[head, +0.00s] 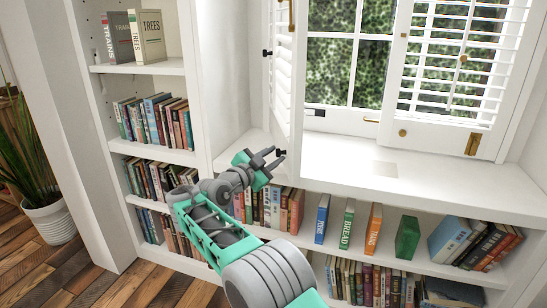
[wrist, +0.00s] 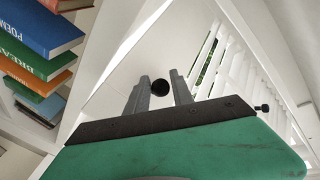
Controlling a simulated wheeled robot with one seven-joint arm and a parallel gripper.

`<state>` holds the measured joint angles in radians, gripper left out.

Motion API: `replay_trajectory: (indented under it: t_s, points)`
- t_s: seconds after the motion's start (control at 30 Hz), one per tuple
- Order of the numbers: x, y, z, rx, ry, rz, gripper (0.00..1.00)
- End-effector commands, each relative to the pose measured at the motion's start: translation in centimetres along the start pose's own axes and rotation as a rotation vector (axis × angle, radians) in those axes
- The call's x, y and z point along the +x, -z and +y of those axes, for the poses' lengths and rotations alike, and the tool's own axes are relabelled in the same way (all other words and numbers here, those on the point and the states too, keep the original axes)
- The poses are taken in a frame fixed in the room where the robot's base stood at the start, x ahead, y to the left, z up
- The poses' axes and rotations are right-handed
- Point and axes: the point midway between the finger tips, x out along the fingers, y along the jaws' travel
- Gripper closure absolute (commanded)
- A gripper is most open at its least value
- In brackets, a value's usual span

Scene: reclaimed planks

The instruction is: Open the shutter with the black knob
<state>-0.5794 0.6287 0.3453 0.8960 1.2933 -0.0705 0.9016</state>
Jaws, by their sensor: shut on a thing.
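The white louvered shutter (head: 284,75) with the black knob stands swung out from the window at the left, seen nearly edge-on in the head view. Its louvers (wrist: 235,75) show at the right of the wrist view. My gripper (head: 273,156) is at the shutter's lower end, above the sill. In the wrist view the black knob (wrist: 160,87) sits between my two grey fingers, and my gripper is shut on it. The knob (head: 281,152) shows as a small dark spot at the fingertips in the head view.
A second louvered shutter (head: 446,125) with brass fittings covers the right part of the window. The white sill (head: 420,180) is clear. Books fill the shelves below and the bookcase (head: 142,66) at left. A potted plant (head: 50,222) stands far left.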

Motion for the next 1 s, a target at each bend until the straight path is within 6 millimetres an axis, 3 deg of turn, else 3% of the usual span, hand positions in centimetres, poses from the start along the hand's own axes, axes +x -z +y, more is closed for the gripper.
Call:
replay_trajectory:
  t_s: [0.03, 0.17, 0.2, 0.4, 1.0]
  points:
    - [0.07, 1.02, -1.61, 0.026, 0.034, 0.003, 1.0]
    - [0.06, 1.06, -1.64, 0.027, 0.034, 0.003, 1.0]
    - [0.04, 1.06, -1.66, 0.028, 0.034, 0.003, 0.7]
    - [-0.06, 0.89, -1.61, 0.025, 0.034, 0.002, 0.54]
    - [-0.14, 0.37, -1.31, 0.017, 0.031, -0.002, 0.54]
